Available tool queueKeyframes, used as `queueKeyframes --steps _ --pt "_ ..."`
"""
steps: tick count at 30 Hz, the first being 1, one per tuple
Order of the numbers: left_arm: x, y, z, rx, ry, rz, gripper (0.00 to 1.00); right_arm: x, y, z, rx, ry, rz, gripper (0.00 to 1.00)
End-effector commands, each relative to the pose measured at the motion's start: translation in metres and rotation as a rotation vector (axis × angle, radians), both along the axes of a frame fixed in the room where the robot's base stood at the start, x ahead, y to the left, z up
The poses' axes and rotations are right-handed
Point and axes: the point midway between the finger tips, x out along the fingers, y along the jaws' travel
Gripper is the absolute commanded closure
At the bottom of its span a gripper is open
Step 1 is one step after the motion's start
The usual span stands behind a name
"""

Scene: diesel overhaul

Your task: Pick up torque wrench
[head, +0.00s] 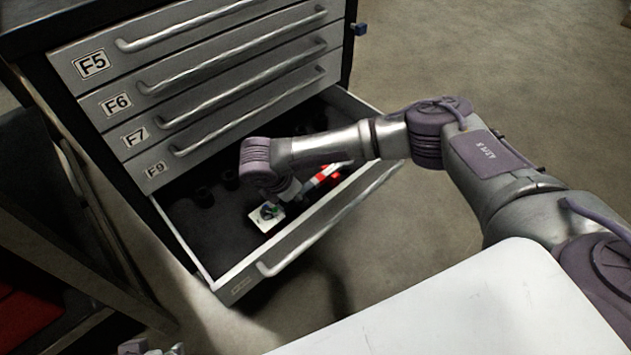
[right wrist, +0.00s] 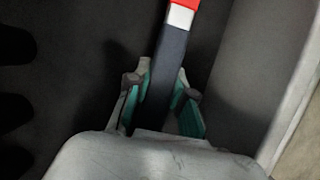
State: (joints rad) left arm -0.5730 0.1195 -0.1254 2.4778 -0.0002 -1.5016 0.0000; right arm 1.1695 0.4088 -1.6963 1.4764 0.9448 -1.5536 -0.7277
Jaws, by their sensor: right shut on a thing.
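The torque wrench (head: 325,173) lies in the open bottom drawer, its red and silver part showing beside my right forearm. In the right wrist view its dark handle (right wrist: 172,55) runs up between the fingers to a silver band and a red section. My right gripper (right wrist: 163,88) is shut on the dark handle, low inside the drawer. In the head view, my wrist hides most of the grip. A small part of my left gripper (head: 152,348) shows at the bottom edge; its jaws cannot be made out.
The open drawer (head: 328,222) has a raised front wall with a handle, close to my right gripper. A white surface (head: 480,310) fills the lower right.

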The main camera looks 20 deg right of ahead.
Motion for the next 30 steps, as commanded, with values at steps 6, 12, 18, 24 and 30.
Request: queueKeyframes --steps 6,12,18,24,30 --pt "0.0 0.0 0.0 0.0 0.0 0.0 0.48 0.001 0.0 0.001 0.0 -0.002 0.0 1.0" --pt "0.0 0.0 0.001 0.0 0.001 0.0 0.48 0.001 0.0 0.002 0.0 -0.002 0.0 1.0" --pt "-0.014 0.004 0.005 0.012 0.069 0.004 0.48 0.001 0.001 0.026 0.001 -0.004 0.001 1.0" --pt "-0.017 0.005 0.016 0.016 0.085 0.007 0.48 0.001 0.0 0.066 0.001 -0.003 -0.001 1.0" --pt "-0.012 0.004 0.0 0.017 0.095 0.005 0.48 0.001 0.0 0.093 0.0 -0.003 0.0 1.0"
